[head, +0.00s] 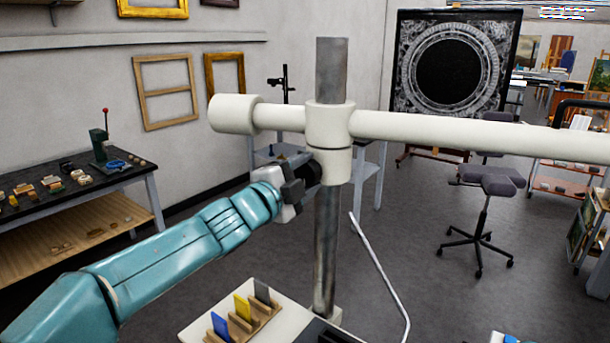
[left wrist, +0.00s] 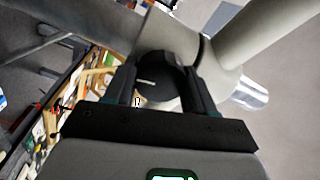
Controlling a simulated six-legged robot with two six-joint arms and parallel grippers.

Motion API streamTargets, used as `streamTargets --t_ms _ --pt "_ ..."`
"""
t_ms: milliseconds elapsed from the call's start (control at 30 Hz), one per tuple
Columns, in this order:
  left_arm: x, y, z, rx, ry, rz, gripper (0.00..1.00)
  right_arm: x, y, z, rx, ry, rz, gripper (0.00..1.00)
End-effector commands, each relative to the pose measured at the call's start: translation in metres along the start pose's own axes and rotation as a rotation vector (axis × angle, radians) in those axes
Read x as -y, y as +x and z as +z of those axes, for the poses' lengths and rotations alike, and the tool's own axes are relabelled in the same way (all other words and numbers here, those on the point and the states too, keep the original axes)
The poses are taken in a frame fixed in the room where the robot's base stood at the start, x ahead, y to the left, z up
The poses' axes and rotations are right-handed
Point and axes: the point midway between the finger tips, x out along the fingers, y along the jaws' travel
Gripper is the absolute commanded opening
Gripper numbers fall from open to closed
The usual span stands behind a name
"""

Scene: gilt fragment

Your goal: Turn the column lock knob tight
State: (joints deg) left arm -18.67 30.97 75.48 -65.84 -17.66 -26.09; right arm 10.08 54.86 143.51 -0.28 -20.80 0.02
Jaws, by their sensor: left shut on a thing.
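The steel column (head: 327,240) stands upright in the middle of the head view, with a white collar (head: 330,130) around it that carries a long white crossbar (head: 450,133). The black lock knob (left wrist: 160,80) sticks out from the collar's lower side and bears a pale line on its face. My left gripper (head: 304,178) reaches it from the lower left and is shut on it, with one finger on each side in the left wrist view. In the head view the fingers hide most of the knob. My right gripper is not in view.
A pale board (head: 275,325) with a wooden rack of coloured cards (head: 243,308) lies below the arm at the column's foot. A dark workbench (head: 70,190) stands at left, a stool (head: 485,205) at right.

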Motion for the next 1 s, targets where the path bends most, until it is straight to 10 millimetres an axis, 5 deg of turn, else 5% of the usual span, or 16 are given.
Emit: streamTargets --t_ms 167,200,267,667,1000 --pt "0.000 0.000 0.000 0.000 -0.001 0.000 0.24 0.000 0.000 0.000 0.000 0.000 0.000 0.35" --pt "0.000 0.000 0.000 0.000 -0.001 0.000 0.68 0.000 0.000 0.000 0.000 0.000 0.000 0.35" --pt "0.000 0.000 0.000 0.000 -0.001 0.000 0.80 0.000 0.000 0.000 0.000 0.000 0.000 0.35" --pt "-0.001 -0.011 0.001 0.000 -0.001 -0.002 0.80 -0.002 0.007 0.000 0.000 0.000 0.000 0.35" --pt "-0.001 -0.095 0.001 0.001 0.000 -0.004 0.80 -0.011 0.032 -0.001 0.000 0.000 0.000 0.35"
